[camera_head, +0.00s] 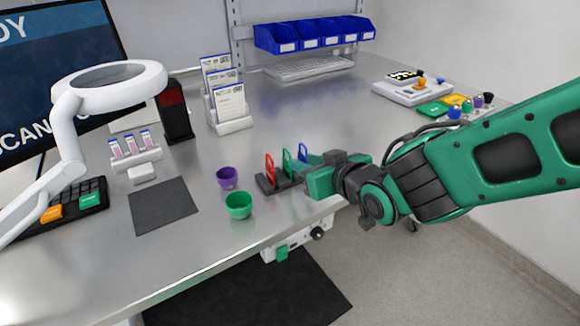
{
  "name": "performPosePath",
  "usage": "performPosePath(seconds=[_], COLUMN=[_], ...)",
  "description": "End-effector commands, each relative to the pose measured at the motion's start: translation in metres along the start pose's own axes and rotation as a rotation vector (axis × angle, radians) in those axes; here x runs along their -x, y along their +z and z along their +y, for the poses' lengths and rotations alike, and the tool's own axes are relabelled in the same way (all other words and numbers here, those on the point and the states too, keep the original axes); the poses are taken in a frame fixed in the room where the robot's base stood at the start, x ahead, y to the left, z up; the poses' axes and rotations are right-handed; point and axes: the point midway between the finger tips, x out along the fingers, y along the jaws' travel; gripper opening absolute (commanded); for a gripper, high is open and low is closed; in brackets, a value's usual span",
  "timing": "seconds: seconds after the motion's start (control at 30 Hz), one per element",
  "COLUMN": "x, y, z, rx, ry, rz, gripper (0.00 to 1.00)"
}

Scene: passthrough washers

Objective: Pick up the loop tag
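Three upright tags with loop-like outlines, a red one (269,168), a green one (286,161) and a blue one (302,152), stand in a row on a dark rack (265,185) near the table's front edge. The picture does not show which one is the loop tag. My gripper (302,174) reaches in from the right, with its fingers beside the right part of the rack, close to the green and blue tags. The fingertips are small and overlap the rack, so I cannot tell their opening or whether they touch a tag.
A purple cup (227,178) and a green cup (238,206) stand left of the rack. A dark mat (162,206) and a white magnifier lamp (110,78) are further left. Card holders (233,125) stand behind. The table's middle right is clear.

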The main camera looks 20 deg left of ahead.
Motion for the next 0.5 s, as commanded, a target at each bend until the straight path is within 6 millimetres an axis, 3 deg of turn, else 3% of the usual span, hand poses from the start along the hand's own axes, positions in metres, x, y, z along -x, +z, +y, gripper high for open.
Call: performPosePath(seconds=[0.1,0.5], x=[-0.01,-0.055], y=[-0.002,-0.003], z=[-0.01,-0.009], rx=[0.001,0.001], ry=[-0.018,-0.014], rz=[0.015,0.016], gripper=[0.27,0.27])
